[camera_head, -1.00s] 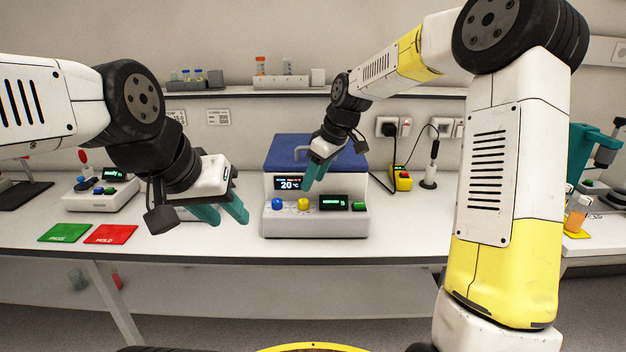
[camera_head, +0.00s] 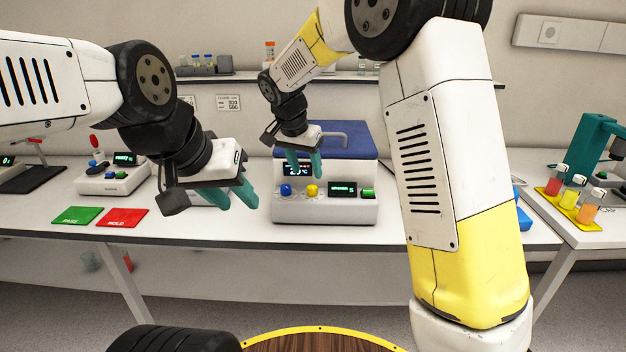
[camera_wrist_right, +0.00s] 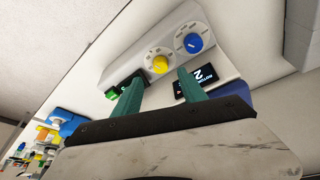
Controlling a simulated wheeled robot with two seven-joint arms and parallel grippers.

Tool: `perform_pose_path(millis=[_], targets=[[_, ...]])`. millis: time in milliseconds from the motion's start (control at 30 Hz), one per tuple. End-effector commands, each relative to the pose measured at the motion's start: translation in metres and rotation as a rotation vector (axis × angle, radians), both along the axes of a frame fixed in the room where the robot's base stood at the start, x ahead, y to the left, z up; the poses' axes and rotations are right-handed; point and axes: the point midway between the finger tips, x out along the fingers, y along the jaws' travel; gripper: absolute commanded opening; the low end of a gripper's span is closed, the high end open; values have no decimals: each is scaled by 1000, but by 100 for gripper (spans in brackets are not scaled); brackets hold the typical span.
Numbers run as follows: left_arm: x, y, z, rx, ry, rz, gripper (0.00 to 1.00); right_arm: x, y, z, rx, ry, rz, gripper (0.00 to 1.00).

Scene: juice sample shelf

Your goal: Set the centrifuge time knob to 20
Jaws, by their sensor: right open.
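The centrifuge (camera_head: 325,211) is a white box with a blue lid, standing on the bench. Its front has a blue knob (camera_head: 286,189), a yellow knob (camera_head: 312,190), a lit display (camera_head: 345,189) and a green button (camera_head: 368,192). I cannot read which knob sets time. My right gripper (camera_head: 304,168) is open and empty, pointing down just above the knobs and partly covering the upper display. In the right wrist view the yellow knob (camera_wrist_right: 160,64) lies beyond the gap between the fingertips, apart from them; the blue knob (camera_wrist_right: 193,43) is outside it. My left gripper (camera_head: 237,203) is open and empty, left of the centrifuge.
A green mat (camera_head: 78,215) and a red mat (camera_head: 122,218) lie on the bench at left, near a small device (camera_head: 112,180). A wall shelf (camera_head: 240,75) holds vials behind. At right, a yellow rack (camera_head: 568,200) holds juice vials beside a teal instrument (camera_head: 592,150).

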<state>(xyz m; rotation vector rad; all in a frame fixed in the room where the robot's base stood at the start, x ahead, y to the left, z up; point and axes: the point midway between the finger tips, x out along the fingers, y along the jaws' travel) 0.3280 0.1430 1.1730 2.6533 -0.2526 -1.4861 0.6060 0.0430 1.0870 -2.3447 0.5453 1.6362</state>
Motion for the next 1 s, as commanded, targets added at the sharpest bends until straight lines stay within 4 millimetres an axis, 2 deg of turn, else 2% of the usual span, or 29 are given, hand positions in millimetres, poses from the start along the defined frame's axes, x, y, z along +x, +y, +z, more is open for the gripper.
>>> perform_pose_path(millis=[133, 233, 500, 700, 1000], targets=[[0, 0, 0, 0, 0, 0, 36, 0, 2, 4, 1, -39, -89, 49], [0, 0, 0, 0, 0, 0, 36, 2, 1, -2, 1, -43, -103, 49], [0, 0, 0, 0, 0, 0, 36, 16, -8, -42, 2, -40, -103, 49], [0, 0, 0, 0, 0, 0, 36, 24, -12, -62, 2, -41, -101, 49], [0, 0, 0, 0, 0, 0, 36, 26, -12, -67, 4, -43, -100, 49]])
